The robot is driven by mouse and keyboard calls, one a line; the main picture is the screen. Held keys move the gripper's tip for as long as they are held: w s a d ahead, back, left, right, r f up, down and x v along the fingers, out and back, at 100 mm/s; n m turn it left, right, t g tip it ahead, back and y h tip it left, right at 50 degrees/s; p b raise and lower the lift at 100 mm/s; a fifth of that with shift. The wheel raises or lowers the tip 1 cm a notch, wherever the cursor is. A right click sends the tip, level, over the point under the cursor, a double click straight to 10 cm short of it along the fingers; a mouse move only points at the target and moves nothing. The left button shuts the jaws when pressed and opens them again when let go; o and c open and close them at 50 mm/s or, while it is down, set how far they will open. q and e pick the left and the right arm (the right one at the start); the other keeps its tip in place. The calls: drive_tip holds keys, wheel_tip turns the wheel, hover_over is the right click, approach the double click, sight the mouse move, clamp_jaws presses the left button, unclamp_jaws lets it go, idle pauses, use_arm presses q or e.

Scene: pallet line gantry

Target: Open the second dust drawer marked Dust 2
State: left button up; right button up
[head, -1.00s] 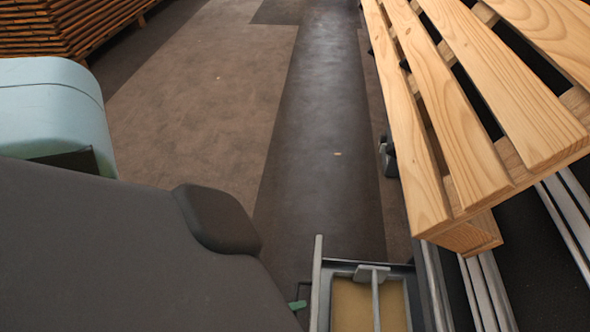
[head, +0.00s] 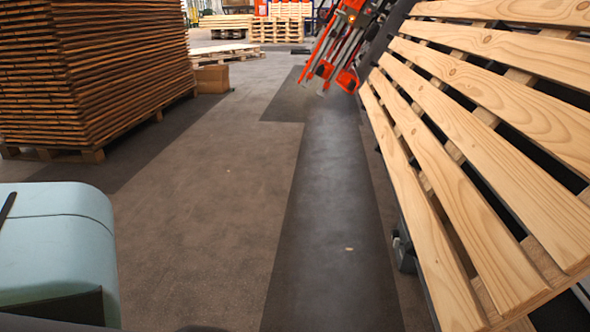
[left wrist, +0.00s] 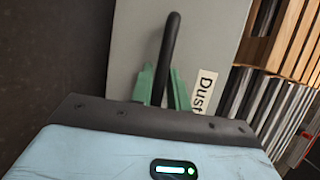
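In the left wrist view, a grey drawer front (left wrist: 130,55) carries a white label (left wrist: 204,92) reading "Dust"; any number on it is hidden behind my gripper. A black bar handle (left wrist: 170,45) stands out from this front. My left gripper (left wrist: 161,80) has its green fingers on both sides of the handle, close against it, and appears shut on it. The drawer and left gripper are outside the head view now. My right gripper is in neither current view.
A slatted wooden pallet (head: 470,150) fills the right side. A tall stack of brown boards (head: 100,70) stands at left, with a cardboard box (head: 212,79) beside it. Orange equipment (head: 340,45) is ahead. The floor between (head: 230,190) is clear.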

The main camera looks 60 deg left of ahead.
use_arm(q)
drive_tip(key=o, duration=0.3)
drive_tip(key=shift+s, duration=0.1)
drive_tip(key=p+v, duration=0.1)
drive_tip(key=v, duration=0.6)
drive_tip(key=shift+s+p, duration=0.3)
drive_tip(key=shift+p, duration=0.05)
drive_tip(key=shift+a+r, duration=0.1)
